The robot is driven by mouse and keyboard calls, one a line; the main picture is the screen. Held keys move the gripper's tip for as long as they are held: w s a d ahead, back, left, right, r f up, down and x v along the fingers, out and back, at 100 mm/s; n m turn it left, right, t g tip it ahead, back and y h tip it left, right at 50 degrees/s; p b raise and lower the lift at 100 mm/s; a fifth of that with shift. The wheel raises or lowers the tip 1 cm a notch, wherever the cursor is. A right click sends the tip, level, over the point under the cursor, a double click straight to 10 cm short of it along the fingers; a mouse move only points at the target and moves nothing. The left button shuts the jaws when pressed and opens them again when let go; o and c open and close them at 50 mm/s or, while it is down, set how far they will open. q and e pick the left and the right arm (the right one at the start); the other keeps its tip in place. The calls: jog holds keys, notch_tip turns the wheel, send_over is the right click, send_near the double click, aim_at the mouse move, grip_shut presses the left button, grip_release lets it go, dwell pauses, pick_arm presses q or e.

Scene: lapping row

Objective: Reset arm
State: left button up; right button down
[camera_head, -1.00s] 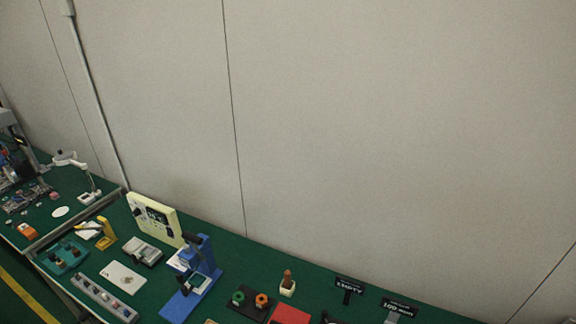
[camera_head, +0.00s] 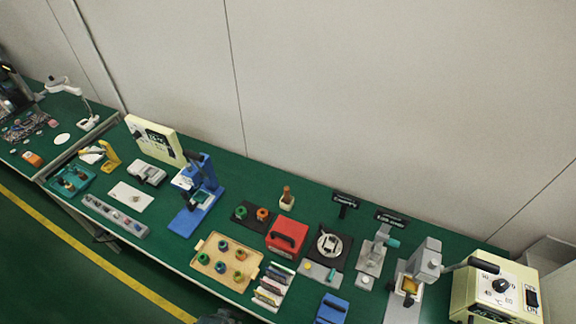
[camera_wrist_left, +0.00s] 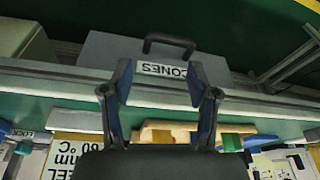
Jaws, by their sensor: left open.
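My left gripper (camera_wrist_left: 159,78) shows in the left wrist view with its two fingers well apart and nothing between them. Beyond the fingers is a grey box (camera_wrist_left: 115,50) with a black handle and a label reading CONES, seen upside down. The gripper does not visibly touch it. In the head view only a dark shape shows at the bottom edge, and I cannot tell which part of me it is. My right gripper is in neither view.
A long green bench (camera_head: 165,222) runs along the wall. It carries a tan tray (camera_head: 205,266) with several round pieces, a red case (camera_head: 287,238), a blue press (camera_head: 206,199), a blue case (camera_head: 331,309) and a cream control box (camera_head: 496,293). A yellow floor line (camera_head: 95,258) lies in front.

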pick_arm(q)
jog(key=s+f+g, duration=0.1)
jog(key=s+f, duration=0.2)
jog(key=f, duration=0.8)
jog(key=s+f, duration=0.2)
jog(key=f, duration=0.9)
jog(key=s+a+f+g, duration=0.1)
jog(key=s+a+f, duration=0.2)
jog(key=s+f, duration=0.8)
jog(key=s, duration=0.4)
jog(key=shift+s+a+f, duration=0.15)
jog(key=shift+s+f, duration=0.2)
jog(key=shift+f, duration=0.05)
